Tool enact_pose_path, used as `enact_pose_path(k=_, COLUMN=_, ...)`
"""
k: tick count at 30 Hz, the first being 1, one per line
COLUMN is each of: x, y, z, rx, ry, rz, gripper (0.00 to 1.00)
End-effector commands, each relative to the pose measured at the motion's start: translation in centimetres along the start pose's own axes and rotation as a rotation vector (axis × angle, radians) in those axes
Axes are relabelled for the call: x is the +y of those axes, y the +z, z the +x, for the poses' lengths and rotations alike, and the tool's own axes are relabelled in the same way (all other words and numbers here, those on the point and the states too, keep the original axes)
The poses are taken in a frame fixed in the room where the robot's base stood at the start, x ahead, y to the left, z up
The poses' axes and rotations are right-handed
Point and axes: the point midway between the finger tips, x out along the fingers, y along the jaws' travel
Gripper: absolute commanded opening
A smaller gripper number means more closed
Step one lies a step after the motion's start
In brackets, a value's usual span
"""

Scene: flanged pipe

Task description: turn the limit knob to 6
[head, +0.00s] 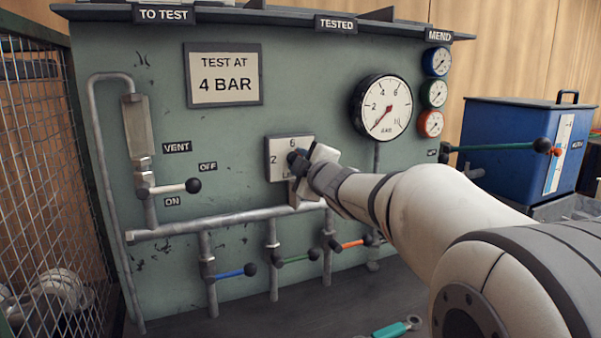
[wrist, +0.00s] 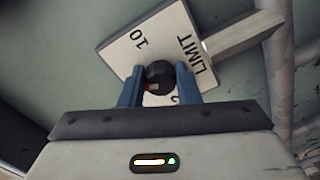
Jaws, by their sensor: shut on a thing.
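The limit knob (wrist: 159,74) is a dark round knob on a white square plate (wrist: 119,46), with a small reddish mark at its lower left in the wrist view. The plate reads LIMIT, 10 and part of a 2 there; the 6 is hidden. My gripper (wrist: 160,83) is shut on the knob, one blue finger on each side. My gripper (head: 304,163) covers the knob and the plate's right side in the head view.
A pressure gauge (head: 388,107) sits right of the plate, its needle at lower left. A sign reads TEST AT 4 BAR (head: 223,75). A grey pipe (head: 240,224) runs below, with blue (head: 232,273), green (head: 298,258) and orange (head: 352,243) valve handles. A vent lever (head: 175,187) is left.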

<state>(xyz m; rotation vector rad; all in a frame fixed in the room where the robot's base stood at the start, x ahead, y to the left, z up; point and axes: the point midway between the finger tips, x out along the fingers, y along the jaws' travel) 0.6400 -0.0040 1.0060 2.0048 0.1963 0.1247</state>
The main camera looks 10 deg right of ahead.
Motion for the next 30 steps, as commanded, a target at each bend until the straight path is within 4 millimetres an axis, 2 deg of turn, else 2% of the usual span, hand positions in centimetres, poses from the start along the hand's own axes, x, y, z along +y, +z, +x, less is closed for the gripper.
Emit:
enact_pose_path(k=6, x=-0.24, y=0.15, z=0.01, rx=0.000, ry=-0.001, rz=-0.184, gripper=0.07)
enact_pose_path(k=15, x=-0.07, y=0.11, z=0.01, rx=-0.001, ry=-0.002, rz=-0.362, gripper=0.07)
enact_pose_path(k=30, x=0.09, y=0.02, z=0.02, rx=-0.001, ry=-0.003, rz=-0.442, gripper=0.07)
